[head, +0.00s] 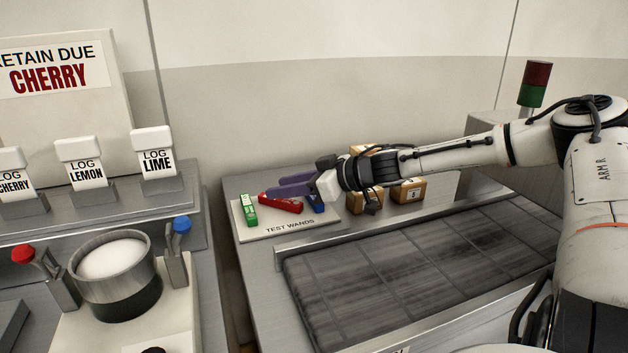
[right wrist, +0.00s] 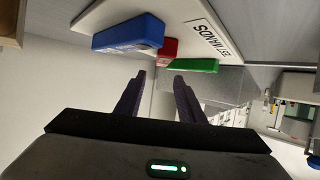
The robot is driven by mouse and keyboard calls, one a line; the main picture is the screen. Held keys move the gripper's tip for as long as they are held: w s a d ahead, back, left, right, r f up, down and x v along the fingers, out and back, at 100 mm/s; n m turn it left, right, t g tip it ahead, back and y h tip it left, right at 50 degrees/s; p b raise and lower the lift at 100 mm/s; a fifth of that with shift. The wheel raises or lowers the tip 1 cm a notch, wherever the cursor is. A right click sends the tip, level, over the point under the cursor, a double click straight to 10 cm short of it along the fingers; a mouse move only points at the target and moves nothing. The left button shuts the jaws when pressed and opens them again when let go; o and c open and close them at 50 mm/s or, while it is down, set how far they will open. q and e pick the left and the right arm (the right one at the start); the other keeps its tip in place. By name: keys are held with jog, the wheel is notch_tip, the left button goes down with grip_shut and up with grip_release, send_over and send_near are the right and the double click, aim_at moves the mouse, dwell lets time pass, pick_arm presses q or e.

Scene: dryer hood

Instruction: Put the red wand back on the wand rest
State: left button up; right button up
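The red wand (head: 283,204) lies on the white board labelled TEST WANDS (head: 262,234), between the green wand (head: 250,211) and the blue wand (head: 319,208). It lies at a different angle from the green one. My right gripper (head: 273,192) has purple fingers, which reach over the board just above or behind the red wand and hide part of it. In the right wrist view the fingers (right wrist: 159,76) are apart with nothing between them. The red wand (right wrist: 168,49) shows beyond them, partly hidden by the blue wand (right wrist: 128,34). My left gripper is not in view.
Small brown boxes (head: 409,190) stand right of the board, behind my right wrist. A dark belt (head: 400,265) with a metal rail runs in front. At left are a metal pot (head: 115,275), red and blue knobs, and LOG-labelled blocks (head: 82,165).

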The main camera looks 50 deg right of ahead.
jog(key=shift+s+d+r+p, duration=0.2)
jog(key=shift+s+r+p, duration=0.25)
jog(key=shift+s+p, duration=0.1)
jog(key=shift+s+d+r+p, duration=0.1)
jog(key=shift+s+r+p, duration=0.1)
jog(key=shift+s+p, duration=0.35)
jog(key=shift+s+r+p, duration=0.1)
jog(key=shift+s+p, duration=0.05)
jog(key=shift+p, duration=0.15)
jog(key=shift+s+d, duration=0.1)
jog(key=shift+s, duration=0.25)
jog(key=b+v, duration=0.1)
jog(key=v, duration=0.6)
jog(key=shift+s, duration=0.1)
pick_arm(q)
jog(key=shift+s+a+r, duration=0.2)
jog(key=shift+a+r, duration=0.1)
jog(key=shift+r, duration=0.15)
pick_arm(e)
jog(key=shift+s+d+r, duration=0.1)
jog(key=shift+s+d, duration=0.05)
jog(key=shift+s, duration=0.35)
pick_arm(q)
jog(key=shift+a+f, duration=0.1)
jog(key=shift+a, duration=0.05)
